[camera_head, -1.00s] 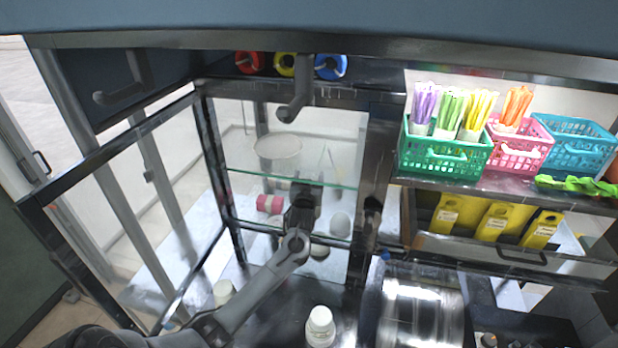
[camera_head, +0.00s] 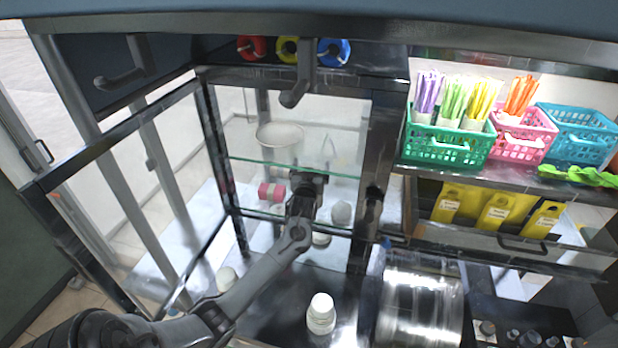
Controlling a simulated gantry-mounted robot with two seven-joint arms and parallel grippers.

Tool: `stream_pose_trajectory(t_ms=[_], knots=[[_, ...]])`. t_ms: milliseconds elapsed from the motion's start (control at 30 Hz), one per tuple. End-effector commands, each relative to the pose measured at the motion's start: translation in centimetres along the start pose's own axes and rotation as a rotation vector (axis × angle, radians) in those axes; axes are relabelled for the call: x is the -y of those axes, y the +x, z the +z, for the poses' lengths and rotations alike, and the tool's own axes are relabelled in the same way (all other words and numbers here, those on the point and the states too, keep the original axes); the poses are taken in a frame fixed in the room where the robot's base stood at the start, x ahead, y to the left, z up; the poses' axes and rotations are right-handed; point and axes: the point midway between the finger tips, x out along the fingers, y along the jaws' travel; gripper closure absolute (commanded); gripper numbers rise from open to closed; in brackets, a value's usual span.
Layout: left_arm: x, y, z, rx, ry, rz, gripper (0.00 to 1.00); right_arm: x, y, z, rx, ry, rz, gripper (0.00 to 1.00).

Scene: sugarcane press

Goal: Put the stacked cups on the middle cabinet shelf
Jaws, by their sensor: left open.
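My left gripper (camera_head: 308,184) is open, in front of or inside the open glass cabinet, at the level of its glass shelves. The upper glass shelf (camera_head: 250,162) runs just above it, and a lower shelf edge (camera_head: 245,213) shows below. A white rounded thing (camera_head: 341,213), possibly the stacked cups, stands just right of the gripper. It looks apart from the fingers. My gripper and wrist hide part of the shelf behind them. Another white stacked-looking thing (camera_head: 321,314) stands upright on the dark counter; I cannot tell if it is cups. My right gripper is not in view.
A pink-and-white roll (camera_head: 271,192) lies left of my gripper. The open glass door (camera_head: 120,200) stands left of my arm. A metal drum (camera_head: 420,308) stands right, below shelves with a green basket (camera_head: 445,143).

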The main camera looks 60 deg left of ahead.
Motion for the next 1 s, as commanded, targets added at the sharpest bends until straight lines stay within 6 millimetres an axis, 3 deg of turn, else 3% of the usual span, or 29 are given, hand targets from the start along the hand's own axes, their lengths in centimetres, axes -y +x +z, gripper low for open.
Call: stream_pose_trajectory(t_ms=[167,600,867,1000], knots=[[-0.1,-1.9,0.3,0.000,-0.001,0.002,0.03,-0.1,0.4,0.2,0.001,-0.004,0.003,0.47],[0.0,-9.5,0.2,0.000,-0.002,0.002,0.03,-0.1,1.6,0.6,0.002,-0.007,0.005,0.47],[0.0,-11.7,0.2,0.002,0.000,0.001,0.03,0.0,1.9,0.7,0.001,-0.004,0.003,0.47],[-1.4,-13.1,1.4,0.051,0.018,0.057,0.03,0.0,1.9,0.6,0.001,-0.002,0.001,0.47]])
